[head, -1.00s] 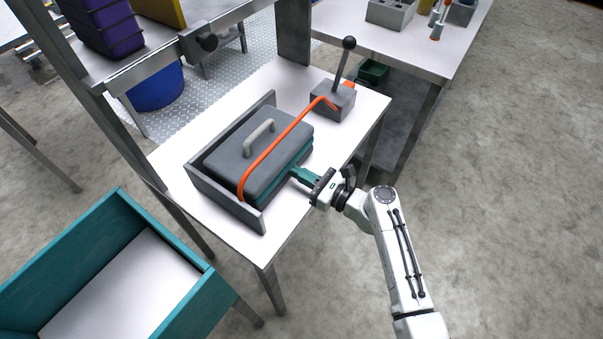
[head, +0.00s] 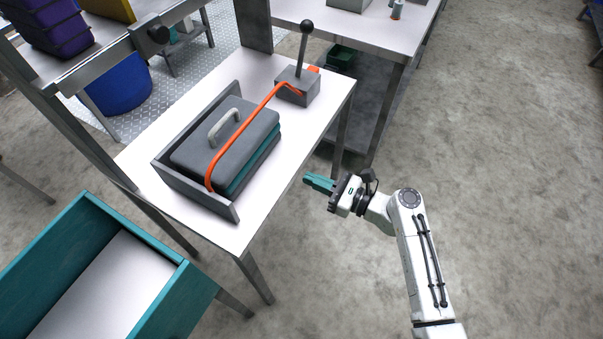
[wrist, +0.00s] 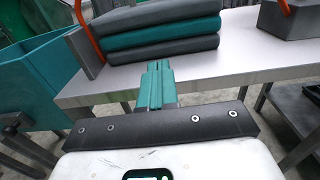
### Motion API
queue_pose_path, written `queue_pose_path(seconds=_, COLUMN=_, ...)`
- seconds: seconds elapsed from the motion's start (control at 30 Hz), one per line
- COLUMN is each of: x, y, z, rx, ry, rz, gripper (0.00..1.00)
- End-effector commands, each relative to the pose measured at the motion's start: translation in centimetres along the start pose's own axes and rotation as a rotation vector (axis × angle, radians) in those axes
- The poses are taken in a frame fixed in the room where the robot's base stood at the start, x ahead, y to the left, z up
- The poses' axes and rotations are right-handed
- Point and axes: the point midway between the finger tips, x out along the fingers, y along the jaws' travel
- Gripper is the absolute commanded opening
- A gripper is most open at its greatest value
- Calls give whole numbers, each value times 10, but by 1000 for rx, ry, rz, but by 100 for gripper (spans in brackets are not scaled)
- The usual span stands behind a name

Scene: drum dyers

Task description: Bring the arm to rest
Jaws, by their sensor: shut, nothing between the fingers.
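My gripper (head: 318,183) has teal fingers that are closed together with nothing between them. In the head view it hangs in the air just right of the white table's edge, clear of the grey and teal stack. In the wrist view the fingers (wrist: 156,82) point at the front edge of the table, below the stack. My white arm reaches up from the bottom right of the head view, bent at the elbow.
A white table (head: 270,185) bears a grey tray (head: 165,178) with a stack of grey and teal slabs (head: 225,150), a bent orange bar (head: 240,128) and a grey lever box (head: 298,88). A teal bin (head: 165,315) stands lower left. Bare floor lies to the right.

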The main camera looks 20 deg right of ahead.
Motion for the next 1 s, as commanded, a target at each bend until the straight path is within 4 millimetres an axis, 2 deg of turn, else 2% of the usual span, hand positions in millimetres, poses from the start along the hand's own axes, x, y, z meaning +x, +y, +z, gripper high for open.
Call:
queue_pose_path(seconds=0.37, x=-6, y=0, z=0, rx=0, ry=0, rz=1, gripper=0)
queue_pose_path(seconds=0.47, x=-10, y=13, z=-7, rx=-102, ry=51, rz=43, gripper=0)
queue_pose_path(seconds=0.57, x=-21, y=39, z=-24, rx=-342, ry=162, rz=152, gripper=0)
queue_pose_path(seconds=0.67, x=-44, y=68, z=-45, rx=-658, ry=294, rz=322, gripper=0)
queue_pose_path(seconds=0.83, x=-98, y=102, z=-70, rx=-1167, ry=479, rz=676, gripper=0)
queue_pose_path(seconds=1.0, x=-165, y=116, z=-71, rx=-1580, ry=604, rz=1093, gripper=0)
